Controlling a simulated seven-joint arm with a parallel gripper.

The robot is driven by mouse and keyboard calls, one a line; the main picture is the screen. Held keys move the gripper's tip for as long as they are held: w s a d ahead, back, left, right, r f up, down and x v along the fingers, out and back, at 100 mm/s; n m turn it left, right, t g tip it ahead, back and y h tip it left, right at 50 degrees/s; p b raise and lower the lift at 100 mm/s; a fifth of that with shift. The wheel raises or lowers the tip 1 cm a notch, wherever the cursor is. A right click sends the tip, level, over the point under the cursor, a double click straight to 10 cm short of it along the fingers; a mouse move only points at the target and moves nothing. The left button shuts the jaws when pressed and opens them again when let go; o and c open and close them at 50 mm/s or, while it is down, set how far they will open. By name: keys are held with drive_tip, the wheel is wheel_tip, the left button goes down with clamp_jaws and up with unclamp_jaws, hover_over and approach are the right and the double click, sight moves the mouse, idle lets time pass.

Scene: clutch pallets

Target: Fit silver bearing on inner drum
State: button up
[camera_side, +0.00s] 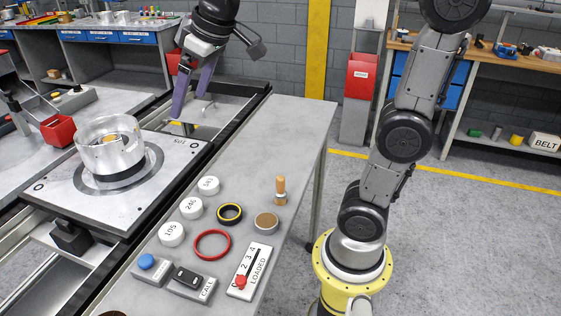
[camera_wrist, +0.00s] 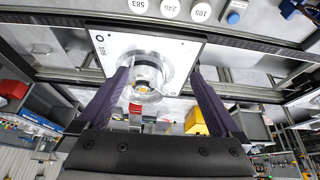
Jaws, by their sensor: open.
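A clear, silvery round housing (camera_side: 110,150) stands upright on the square pallet (camera_side: 85,208), on a grey ring with a dark band at its base. Inside it is a smaller pale drum with an orange-brown centre (camera_side: 109,140). I cannot make out a separate silver bearing in either view. My gripper (camera_side: 189,106), with purple fingers, is open and empty, above and behind the pallet's far right side. In the wrist view, the open fingers (camera_wrist: 160,74) frame the housing (camera_wrist: 148,72) from a distance, touching nothing.
On the grey side table are a red ring (camera_side: 212,245), a yellow-and-black ring (camera_side: 230,214), a brown-topped disc (camera_side: 266,222), a wooden-handled tool (camera_side: 281,190), several numbered white discs, a blue button (camera_side: 147,261) and a LOADED slider (camera_side: 250,272).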

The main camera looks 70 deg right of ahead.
drive_tip(key=s+f, duration=0.5)
drive_tip(key=s, duration=0.3)
drive_tip(key=s+a+f, duration=0.1)
drive_tip(key=s+f, duration=0.5)
drive_tip(key=s, duration=0.3)
drive_tip(key=shift+s, duration=0.3)
idle(0.8)
